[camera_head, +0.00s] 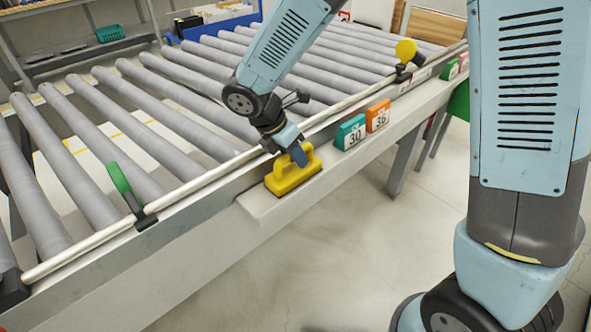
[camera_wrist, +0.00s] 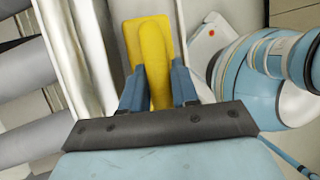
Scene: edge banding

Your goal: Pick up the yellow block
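The yellow block (camera_head: 291,177) has a raised handle and sits on the pale ledge (camera_head: 262,209) along the conveyor's front side. My gripper (camera_head: 298,155) reaches down from above to the block's handle. In the wrist view, the yellow block (camera_wrist: 150,42) lies ahead, and my gripper's blue fingers (camera_wrist: 158,88) stand on either side of the handle. Little or no gap shows between fingers and handle. Whether they press on it cannot be told. The block appears to rest on the ledge, and part of the handle is hidden by the fingers.
A teal block marked 30 (camera_head: 350,132) and an orange block marked 36 (camera_head: 377,116) stand farther along the ledge. A metal rail (camera_head: 205,181) and grey rollers (camera_head: 125,131) lie behind. A green-handled lever (camera_head: 120,180) stands to the left. Open floor lies in front.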

